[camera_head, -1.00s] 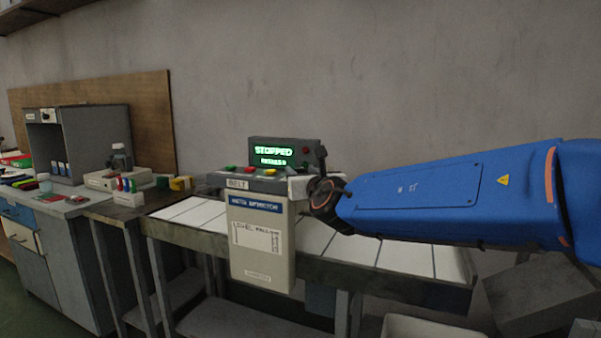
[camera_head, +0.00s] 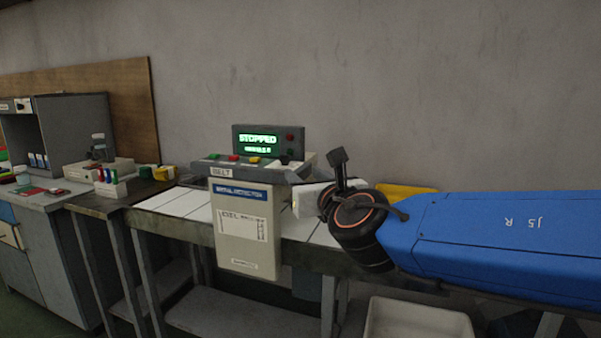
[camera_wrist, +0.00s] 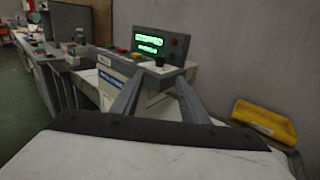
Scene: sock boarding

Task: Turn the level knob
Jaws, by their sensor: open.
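The control box (camera_head: 240,220) carries a sloped panel with coloured buttons and a lit screen (camera_head: 258,142) reading STOPPED. A dark knob (camera_wrist: 159,60), likely the level knob, stands on a pale plate at the panel's right end in the wrist view. It shows as a small dark shape in the head view (camera_head: 284,159). My gripper (camera_wrist: 158,82) is open and empty. Its two fingers point toward the panel, with the knob beyond and between their tips, apart from them.
The belt table (camera_head: 180,200) with pale tiles runs behind the box. A white bin (camera_head: 420,318) stands below. A grey cabinet (camera_head: 75,125) and small boxes are at the left. Bare wall stands behind.

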